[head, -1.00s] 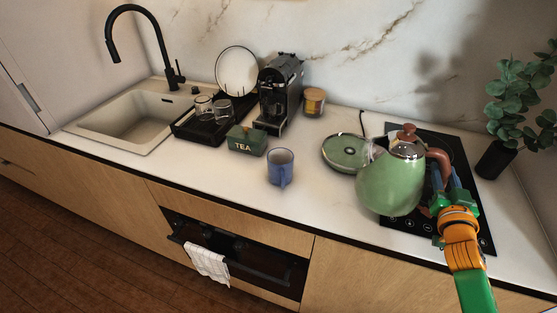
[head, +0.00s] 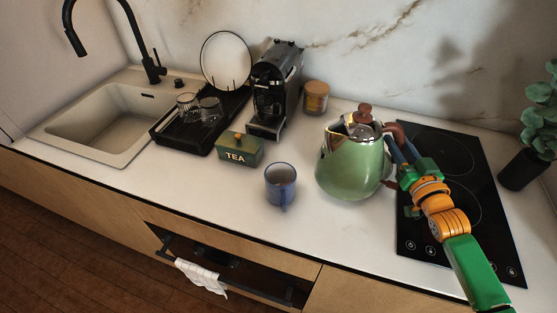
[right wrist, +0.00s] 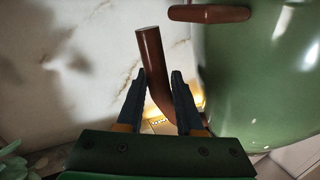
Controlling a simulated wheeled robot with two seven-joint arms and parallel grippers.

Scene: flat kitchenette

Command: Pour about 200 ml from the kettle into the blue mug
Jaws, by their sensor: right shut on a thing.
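The green kettle (head: 352,168) with a shiny top and brown lid knob is upright, to the right of the blue mug and apart from it. Its spout side faces left. The blue mug (head: 281,186) stands upright on the counter with its handle toward the front; its contents cannot be made out. My right gripper (head: 402,155) is shut on the kettle's brown handle, right of the body. In the right wrist view the handle (right wrist: 151,60) passes between the fingers, beside the green kettle body (right wrist: 260,75). Whether the kettle's bottom touches the counter is unclear. My left gripper is out of view.
A green tea box (head: 238,150) and coffee machine (head: 274,90) stand behind the mug. A drying rack with glasses (head: 200,125) and the sink (head: 95,120) are left. The black hob (head: 455,185) and a plant (head: 540,130) are right. The counter's front strip is clear.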

